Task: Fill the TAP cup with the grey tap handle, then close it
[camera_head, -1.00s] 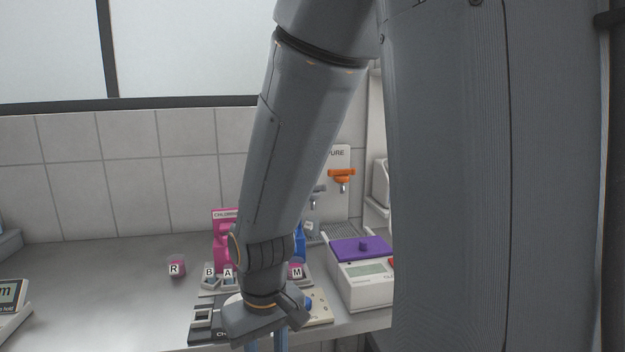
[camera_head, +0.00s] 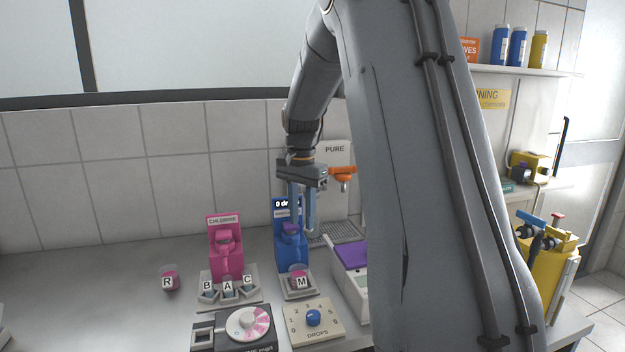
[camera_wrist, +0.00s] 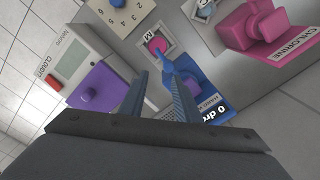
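My gripper (camera_head: 302,226) is raised above the back of the counter, fingers pointing down, in front of the blue dispenser (camera_head: 291,250) and the tap panel. Its two fingers stand apart with nothing held between them; they also show apart in the wrist view (camera_wrist: 156,80). The grey tap handle is hidden behind my gripper and arm. The orange tap (camera_head: 342,171) shows under the PURE sign, just right of my gripper. I cannot make out the TAP cup in either current view. Part of the grey drain tray (camera_head: 346,231) shows below the taps.
A pink CHLORINE dispenser (camera_head: 226,248) stands left of the blue one. Cups R (camera_head: 170,281), B, A, C and M (camera_head: 299,281) stand before them. A purple-lidded meter (camera_head: 350,277) is at right. The DROPS dial (camera_head: 327,330) is in front.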

